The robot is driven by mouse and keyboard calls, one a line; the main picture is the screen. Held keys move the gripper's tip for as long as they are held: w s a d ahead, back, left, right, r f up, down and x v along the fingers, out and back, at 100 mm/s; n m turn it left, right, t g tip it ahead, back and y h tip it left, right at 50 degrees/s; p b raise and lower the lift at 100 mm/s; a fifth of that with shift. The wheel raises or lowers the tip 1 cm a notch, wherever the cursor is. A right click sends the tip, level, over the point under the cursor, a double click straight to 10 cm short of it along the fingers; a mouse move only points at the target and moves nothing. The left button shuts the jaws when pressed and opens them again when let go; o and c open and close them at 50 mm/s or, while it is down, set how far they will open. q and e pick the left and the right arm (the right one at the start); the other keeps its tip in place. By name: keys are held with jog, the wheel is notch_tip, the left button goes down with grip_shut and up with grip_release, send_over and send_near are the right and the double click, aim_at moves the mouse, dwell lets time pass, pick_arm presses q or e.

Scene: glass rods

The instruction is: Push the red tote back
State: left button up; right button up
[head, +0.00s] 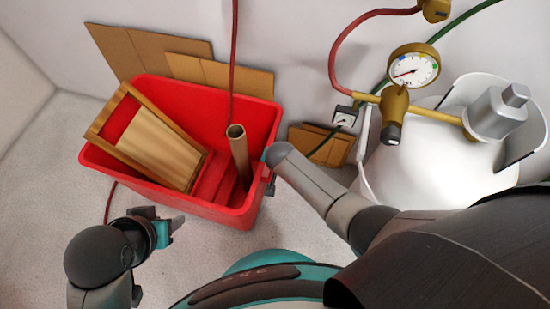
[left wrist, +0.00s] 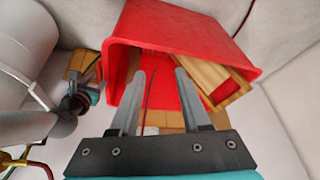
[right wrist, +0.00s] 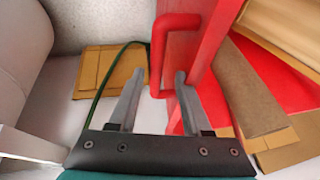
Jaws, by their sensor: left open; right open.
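The red tote (head: 190,203) stands on the floor near the back wall, holding a wooden box-like piece (head: 160,150) and an upright tan tube (head: 239,150). My left gripper (head: 176,222) is open and empty, in front of the tote and apart from it. In the left wrist view, the tote (left wrist: 175,25) shows beyond its spread fingers. My right gripper (head: 270,184) is at the tote's right side, mostly hidden by my arm. In the right wrist view, its fingers are open, with the tote's red handle (right wrist: 158,50) between the tips; contact cannot be told.
Cardboard sheets (head: 220,75) lean on the wall behind the tote. More cardboard (head: 322,147) lies between tote and white tank (head: 440,165). A gauge (head: 413,66) with red and green hoses stands by the tank. A red cable hangs over the tote.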

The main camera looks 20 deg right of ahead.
jog(key=shift+s+r, duration=0.1)
jog(key=shift+s+r, duration=0.1)
jog(key=shift+r, duration=0.05)
pick_arm(q)
jog(key=s+a+f+p, duration=0.1)
jog(key=s+f+p, duration=0.1)
jog(key=f, duration=0.5)
jog(key=s+a+f+g+p, duration=0.1)
jog(key=s+a+f+p, duration=0.1)
jog(key=f+p, duration=0.3)
jog(key=s+a+f+g+p, duration=0.1)
jog(key=s+f+p, duration=0.3)
jog(key=f, duration=0.4)
jog(key=shift+s+a+f+y, duration=0.15)
jog(key=shift+a+f+y, duration=0.15)
jog(key=shift+f+y, duration=0.1)
pick_arm(e)
jog(key=v, duration=1.4)
jog(key=shift+r, duration=0.35)
jog(key=shift+s, duration=0.1)
